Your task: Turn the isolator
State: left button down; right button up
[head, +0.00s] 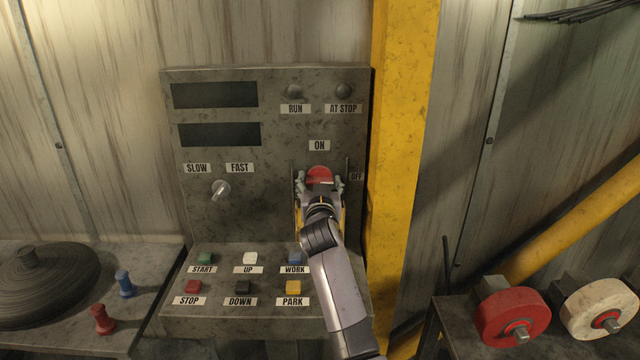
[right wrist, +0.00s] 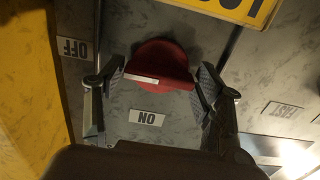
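The isolator is a red round knob (head: 319,174) with a raised bar, on the upright face of the grey control panel (head: 275,215). An ON label (head: 319,146) is above it and an OFF label (head: 356,177) to its right. In the right wrist view, which is upside down, the knob (right wrist: 160,60) shows a white mark on its bar pointing toward the OFF side. My right gripper (head: 319,184) is at the knob, its fingers spread on either side (right wrist: 160,82). Whether both pads touch it I cannot tell. My left gripper is out of view.
A small selector (head: 220,190) sits left of the isolator. Several coloured push buttons, such as the blue one (head: 295,258), are on the sloping shelf below. A yellow post (head: 402,130) stands right of the panel. Red (head: 512,312) and cream (head: 592,305) wheels are at lower right.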

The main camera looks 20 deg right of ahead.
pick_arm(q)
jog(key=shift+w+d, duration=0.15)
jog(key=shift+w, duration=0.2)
pick_arm(e)
jog(key=c, duration=0.7)
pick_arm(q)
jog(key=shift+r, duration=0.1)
pick_arm(e)
jog(key=shift+n, duration=0.3)
pick_arm(q)
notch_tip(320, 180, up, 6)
jog(key=p, duration=0.6)
pick_arm(e)
jog(key=n, duration=1.7)
jog(key=shift+a, duration=0.1)
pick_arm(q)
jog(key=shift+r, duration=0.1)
pick_arm(e)
jog(key=shift+f+n, duration=0.1)
jog(key=shift+n, duration=0.2)
jog(key=o, duration=1.2)
jog(key=shift+c, duration=0.2)
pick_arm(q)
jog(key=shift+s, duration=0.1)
